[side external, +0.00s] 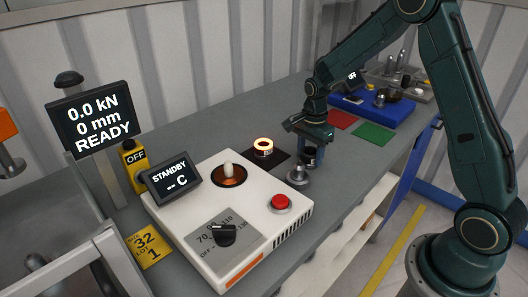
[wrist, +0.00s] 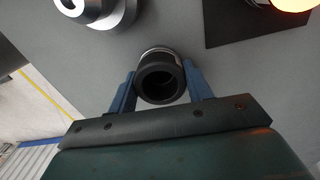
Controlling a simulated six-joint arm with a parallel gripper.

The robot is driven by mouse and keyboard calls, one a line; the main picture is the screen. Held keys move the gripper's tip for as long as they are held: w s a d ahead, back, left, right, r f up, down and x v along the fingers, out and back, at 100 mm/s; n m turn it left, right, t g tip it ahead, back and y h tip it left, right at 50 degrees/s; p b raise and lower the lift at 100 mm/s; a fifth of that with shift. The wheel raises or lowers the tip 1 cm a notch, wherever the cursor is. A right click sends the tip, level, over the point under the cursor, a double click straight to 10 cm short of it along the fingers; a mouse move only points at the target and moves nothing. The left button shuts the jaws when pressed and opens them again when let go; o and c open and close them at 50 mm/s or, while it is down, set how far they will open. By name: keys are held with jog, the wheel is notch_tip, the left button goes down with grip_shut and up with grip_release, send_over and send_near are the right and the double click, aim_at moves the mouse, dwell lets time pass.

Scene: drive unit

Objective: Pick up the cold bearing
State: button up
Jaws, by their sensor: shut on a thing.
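My gripper (wrist: 160,84) is shut on a dark hollow cylinder (wrist: 140,83), with one blue finger on each side. The cylinder has an open round bore and a pale metal band at its far edge. It does not glow and may be the cold bearing; I cannot tell for certain. In the side view my gripper (side external: 312,158) is low over the bench, beside a silver flanged part, and largely hides what it holds. A glowing orange ring (side external: 263,144) sits apart on a dark square pad. I cannot tell whether the held part touches the bench.
The silver flanged part (side external: 297,176) is close by. A white heater unit (side external: 190,200) with a red button (side external: 281,202) and a "STANDBY" display (side external: 170,179) stands in front. Red (side external: 342,119) and green (side external: 373,136) mats and a blue tray (side external: 385,113) lie farther back.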

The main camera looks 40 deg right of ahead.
jog(key=shift+r, duration=0.1)
notch_tip(320, 180, up, 20)
dwell(0.8)
dwell(0.5)
